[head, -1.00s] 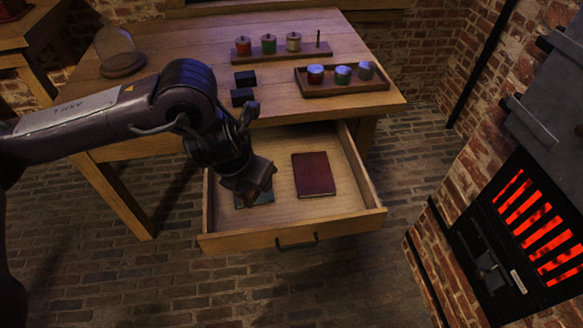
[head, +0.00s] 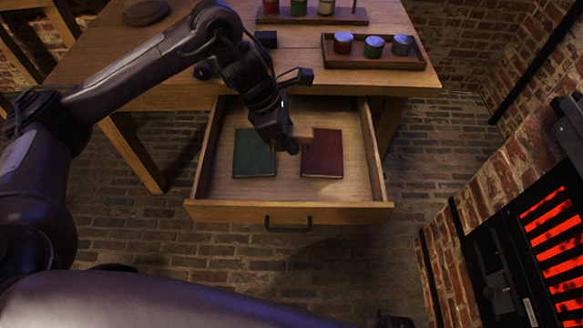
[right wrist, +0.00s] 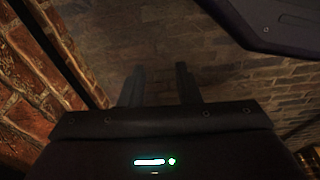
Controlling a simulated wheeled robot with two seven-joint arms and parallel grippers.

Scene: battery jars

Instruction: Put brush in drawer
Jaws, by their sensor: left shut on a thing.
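The open drawer (head: 225,211) sticks out from the front of the wooden table. My left gripper (head: 288,146) is above the drawer, between the two books in the picture. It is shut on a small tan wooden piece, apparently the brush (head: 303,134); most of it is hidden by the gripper. I cannot tell whether it touches anything below. My right gripper (right wrist: 160,85) shows in the right wrist view with its two fingers apart and nothing between them, over the brick floor.
In the drawer lie a green book (head: 252,155) at left and a dark red book (head: 325,157) at right. On the table (head: 300,70) stands a tray (head: 390,63) with three jars, and a rack (head: 340,16) behind. A glowing furnace (head: 550,240) stands at right.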

